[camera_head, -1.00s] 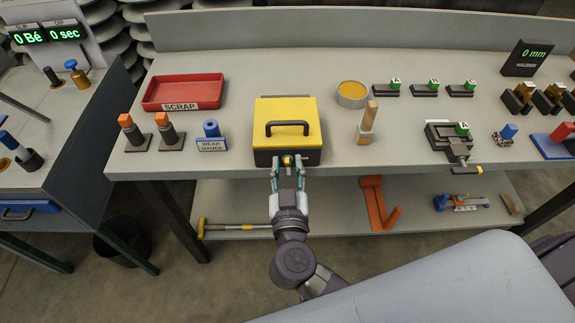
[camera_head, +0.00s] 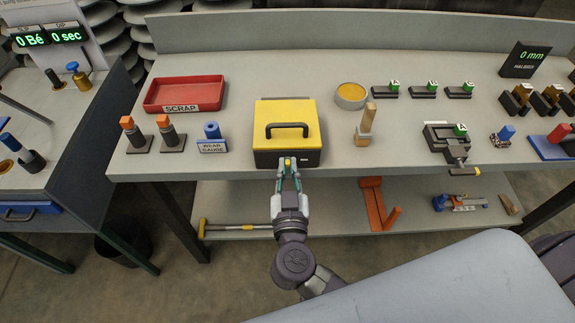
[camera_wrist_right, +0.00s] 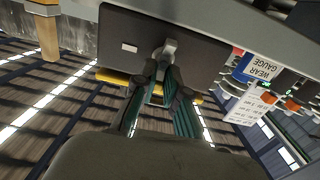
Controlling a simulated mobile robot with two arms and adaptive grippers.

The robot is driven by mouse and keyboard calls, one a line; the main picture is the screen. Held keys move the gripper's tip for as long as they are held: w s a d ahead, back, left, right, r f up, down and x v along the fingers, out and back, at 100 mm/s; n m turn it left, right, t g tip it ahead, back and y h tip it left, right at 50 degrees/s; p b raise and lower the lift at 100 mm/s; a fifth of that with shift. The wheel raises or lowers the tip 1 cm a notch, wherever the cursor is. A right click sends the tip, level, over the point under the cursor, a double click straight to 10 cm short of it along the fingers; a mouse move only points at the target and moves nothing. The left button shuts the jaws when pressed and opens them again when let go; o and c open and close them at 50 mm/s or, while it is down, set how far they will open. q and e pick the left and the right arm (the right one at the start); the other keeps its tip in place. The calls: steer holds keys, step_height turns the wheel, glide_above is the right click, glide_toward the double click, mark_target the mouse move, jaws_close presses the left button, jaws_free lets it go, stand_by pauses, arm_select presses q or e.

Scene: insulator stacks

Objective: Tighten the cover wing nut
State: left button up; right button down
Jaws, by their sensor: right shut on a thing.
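The yellow cover (camera_head: 285,120) with its black handle lies shut on a dark box (camera_head: 287,157) at the bench's front edge. My right gripper (camera_head: 288,168) reaches up from below and is shut on the wing nut. In the right wrist view the right gripper (camera_wrist_right: 160,72) has its fingers closed together at a grey metal fitting (camera_wrist_right: 166,48) on the box's dark face (camera_wrist_right: 205,52). The fingers partly hide the nut. My left gripper is in neither view.
A red scrap tray (camera_head: 184,94) and a blue wear gauge (camera_head: 212,140) stand left of the box. A yellow-filled bowl (camera_head: 351,95) and a wooden-handled tool (camera_head: 366,125) stand right. A lower shelf (camera_head: 330,205) runs beneath my right gripper.

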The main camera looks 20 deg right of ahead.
steer(key=shift+d+r+m+p, duration=0.15)
steer(key=shift+r+m+p, duration=0.15)
steer(key=shift+m+p, duration=0.85)
steer(key=m+p, duration=0.1)
steer(key=m, duration=0.2)
steer(key=shift+d+f+m+p, duration=0.15)
steer(key=shift+d+m+p, duration=0.05)
steer(key=shift+m+p, duration=0.2)
steer(key=shift+d+f+m+p, duration=0.15)
steer(key=shift+m+p, duration=0.15)
steer(key=shift+m, duration=0.95)
steer(key=m, duration=0.6)
steer(key=m+b, duration=0.1)
steer(key=m, duration=0.2)
steer(key=shift+d+f, duration=0.25)
steer(key=shift+f, duration=0.15)
steer(key=shift+m, duration=0.3)
